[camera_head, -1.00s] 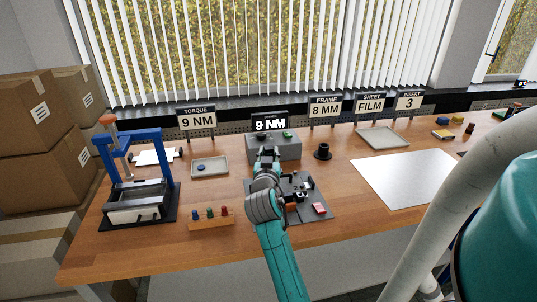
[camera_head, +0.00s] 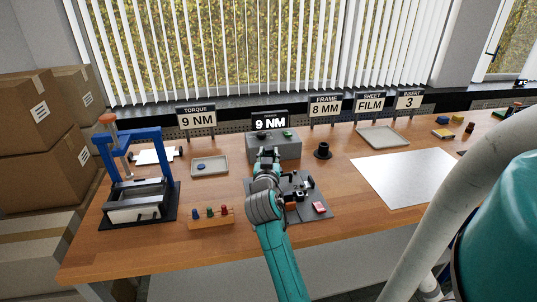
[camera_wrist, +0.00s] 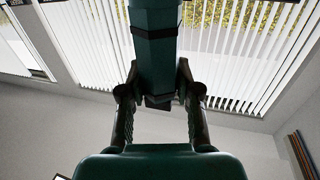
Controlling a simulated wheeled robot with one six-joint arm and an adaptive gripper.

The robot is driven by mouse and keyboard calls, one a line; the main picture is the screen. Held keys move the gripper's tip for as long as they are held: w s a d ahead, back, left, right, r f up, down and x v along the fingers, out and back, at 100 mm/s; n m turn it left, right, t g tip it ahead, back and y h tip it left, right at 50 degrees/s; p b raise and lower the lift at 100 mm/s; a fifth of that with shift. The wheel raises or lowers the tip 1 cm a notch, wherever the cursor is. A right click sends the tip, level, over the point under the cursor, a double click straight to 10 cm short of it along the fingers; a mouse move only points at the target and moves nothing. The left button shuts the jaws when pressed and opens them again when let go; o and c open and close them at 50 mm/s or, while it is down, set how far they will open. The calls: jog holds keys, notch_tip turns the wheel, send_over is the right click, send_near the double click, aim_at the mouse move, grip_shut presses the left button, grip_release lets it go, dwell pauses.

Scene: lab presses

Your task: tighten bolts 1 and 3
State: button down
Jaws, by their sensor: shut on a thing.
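In the wrist view my gripper (camera_wrist: 158,92) is shut on a teal tool (camera_wrist: 154,50) with a dark band and a dark lower end. The fixture plate carries small dark and light parts and a red-pink block (camera_head: 319,207). My arm covers its left part. Bolts 1 and 3 are too small or hidden to tell apart, and the tool's working tip does not show.
A blue-framed press (camera_head: 157,135) stands at the left. A rack (camera_head: 212,220) with coloured pegs is near the front edge. A small tray (camera_head: 210,172), a black round part (camera_head: 322,151) and a TORQUE 9 NM sign (camera_head: 196,118) are near. A white sheet (camera_head: 408,178) lies right.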

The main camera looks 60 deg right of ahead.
jog(key=shift+f, duration=0.75)
dwell(1.1)
jog(key=shift+r, duration=0.2)
dwell(0.5)
jog(key=shift+r, duration=1.75)
jog(key=shift+w, duration=0.1)
